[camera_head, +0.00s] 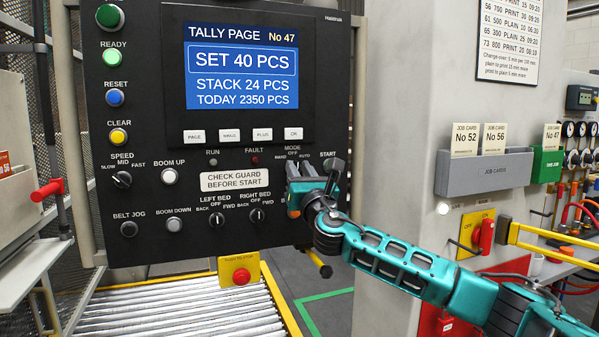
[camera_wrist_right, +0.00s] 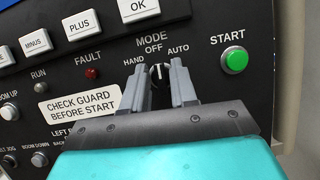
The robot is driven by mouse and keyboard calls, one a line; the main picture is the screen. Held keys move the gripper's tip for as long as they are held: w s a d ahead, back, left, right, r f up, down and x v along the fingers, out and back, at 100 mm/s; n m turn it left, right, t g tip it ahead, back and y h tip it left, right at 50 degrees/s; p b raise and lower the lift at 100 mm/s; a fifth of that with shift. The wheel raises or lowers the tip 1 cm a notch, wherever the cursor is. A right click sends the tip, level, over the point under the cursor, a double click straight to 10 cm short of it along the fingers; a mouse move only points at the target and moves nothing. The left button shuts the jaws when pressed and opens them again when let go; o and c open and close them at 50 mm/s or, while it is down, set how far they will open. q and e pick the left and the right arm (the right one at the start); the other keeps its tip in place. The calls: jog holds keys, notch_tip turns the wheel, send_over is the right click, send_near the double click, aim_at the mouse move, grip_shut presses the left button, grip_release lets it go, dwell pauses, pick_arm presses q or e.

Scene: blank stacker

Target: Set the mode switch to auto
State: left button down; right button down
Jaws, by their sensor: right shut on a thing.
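The mode switch (camera_wrist_right: 157,73) is a small dark knob on the black control panel (camera_head: 141,256), under the labels HAND, OFF and AUTO. In the right wrist view its pale mark appears to point up towards OFF; much of the knob is hidden by the fingers. My right gripper (camera_wrist_right: 160,82) is shut on the knob, one finger on each side. In the head view my right gripper (camera_head: 312,172) covers the switch, so its setting cannot be read there. My left gripper is not in view.
The green START button (camera_wrist_right: 234,60) sits close to the right of the switch. The screen (camera_head: 242,65) reads SET 40 PCS. Other knobs are to the left, including the right bed knob (camera_head: 257,215). A yellow box with a red button (camera_head: 241,276) hangs below.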

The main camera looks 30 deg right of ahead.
jog(key=m+h, duration=0.1)
jog(key=m, duration=0.2)
jog(key=m+g+h+p, duration=0.1)
jog(key=m+h, duration=0.1)
jog(key=m, duration=0.2)
jog(key=shift+g, duration=0.3)
jog(key=m+g+h, duration=0.1)
jog(key=m, duration=0.2)
jog(key=shift+m+p, duration=0.4)
jog(key=shift+m+g+h, duration=0.3)
jog(key=shift+m+h, duration=0.1)
jog(key=c, duration=1.2)
grip_release()
jog(key=shift+s, duration=0.1)
jog(key=v, duration=1.2)
jog(key=shift+s+a+b, duration=0.2)
jog(key=shift+s+b, duration=0.1)
jog(key=shift+b, duration=0.1)
